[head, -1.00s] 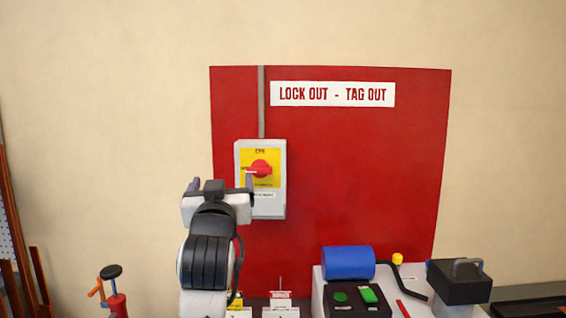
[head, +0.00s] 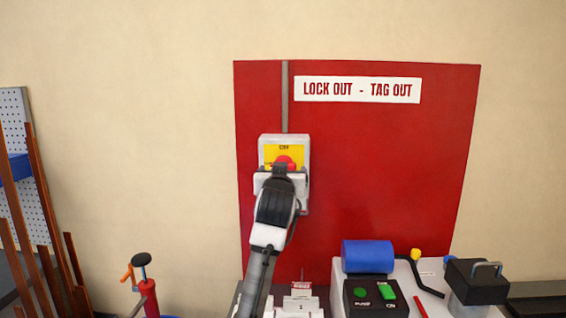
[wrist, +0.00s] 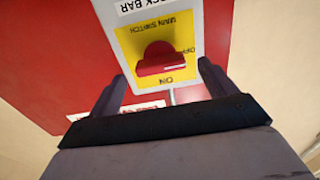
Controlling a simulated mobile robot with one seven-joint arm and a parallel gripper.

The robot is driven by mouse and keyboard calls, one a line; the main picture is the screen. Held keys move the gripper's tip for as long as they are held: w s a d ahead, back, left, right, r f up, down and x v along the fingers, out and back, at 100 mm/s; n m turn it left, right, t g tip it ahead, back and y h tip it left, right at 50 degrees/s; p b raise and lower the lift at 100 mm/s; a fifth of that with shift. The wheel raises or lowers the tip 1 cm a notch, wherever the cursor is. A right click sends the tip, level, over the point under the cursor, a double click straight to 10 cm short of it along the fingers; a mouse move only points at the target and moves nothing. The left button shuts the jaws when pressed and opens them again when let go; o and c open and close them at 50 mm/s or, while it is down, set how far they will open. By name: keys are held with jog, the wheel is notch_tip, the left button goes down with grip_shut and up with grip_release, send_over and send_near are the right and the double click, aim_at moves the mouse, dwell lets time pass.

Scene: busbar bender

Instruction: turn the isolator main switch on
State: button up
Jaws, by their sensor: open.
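The isolator is a light grey box (head: 303,150) with a yellow plate on the red board. Its red rotary switch (head: 285,161) shows just above my gripper (head: 281,172), which hides the lower box in the head view. The wrist view shows the red switch (wrist: 162,62) close up and upside down. Its handle bar lies level across the plate, with ON below it and OFF, partly covered, at its right. My gripper (wrist: 163,82) is open, one finger at each side of the switch, with gaps. I cannot tell whether the fingertips touch the box.
The red board (head: 400,160) carries a LOCK OUT - TAG OUT sign (head: 357,90). Below right is a bench with a blue cylinder (head: 367,256) and a black button box (head: 375,297). A red pump-like tool (head: 148,292) and brown bars (head: 45,220) stand left.

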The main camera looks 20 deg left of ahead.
jog(key=shift+p+x, duration=0.3)
jog(key=shift+x, duration=1.05)
jog(key=shift+c, duration=0.4)
jog(key=c, duration=0.9)
jog(key=shift+m, duration=0.3)
jog(key=shift+f+m+b, duration=0.1)
jog(key=shift+m+b, duration=1.2)
jog(key=shift+m, duration=7.3)
